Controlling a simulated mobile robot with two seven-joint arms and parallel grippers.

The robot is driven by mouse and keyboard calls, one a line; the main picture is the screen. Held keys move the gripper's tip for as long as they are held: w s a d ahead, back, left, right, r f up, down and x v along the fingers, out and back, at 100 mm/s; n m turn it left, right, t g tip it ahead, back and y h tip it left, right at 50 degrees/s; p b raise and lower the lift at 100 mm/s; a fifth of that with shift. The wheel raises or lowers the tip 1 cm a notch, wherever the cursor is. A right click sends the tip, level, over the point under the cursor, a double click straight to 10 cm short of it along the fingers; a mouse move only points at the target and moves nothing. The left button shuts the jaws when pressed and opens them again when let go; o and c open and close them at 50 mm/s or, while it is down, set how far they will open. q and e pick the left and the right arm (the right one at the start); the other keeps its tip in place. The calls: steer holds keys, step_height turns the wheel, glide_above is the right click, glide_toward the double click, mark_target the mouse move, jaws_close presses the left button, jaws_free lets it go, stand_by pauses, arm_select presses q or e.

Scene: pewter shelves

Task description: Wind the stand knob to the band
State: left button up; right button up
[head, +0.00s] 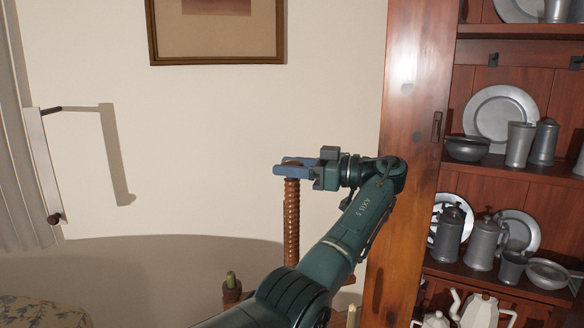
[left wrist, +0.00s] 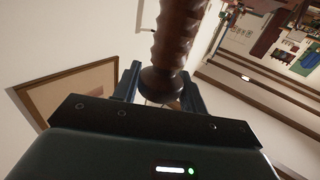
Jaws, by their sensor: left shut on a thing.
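A brown threaded wooden post (head: 291,222), part of the stand, rises upright in the middle of the head view. My left gripper (head: 295,166) reaches over its top from the right, with its blue fingers at the top end. In the left wrist view the ridged post (left wrist: 178,35) ends in a rounded wooden knob (left wrist: 163,83) between the fingers of my left gripper (left wrist: 160,92). The gripper is shut on this knob. In the head view the fingers mostly hide the knob. I cannot make out a band on the post. My right gripper is not in view.
A wooden dresser (head: 408,90) with shelves of pewter plates, mugs and jugs stands close on the right. A short brown turned piece with a green tip (head: 231,285) is left of the post. A framed picture (head: 216,60) hangs behind.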

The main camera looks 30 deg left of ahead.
arm_select(q)
steer(key=shift+n+g, duration=0.3)
steer(key=shift+g, duration=0.1)
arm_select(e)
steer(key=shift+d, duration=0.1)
arm_select(q)
steer(key=o, duration=1)
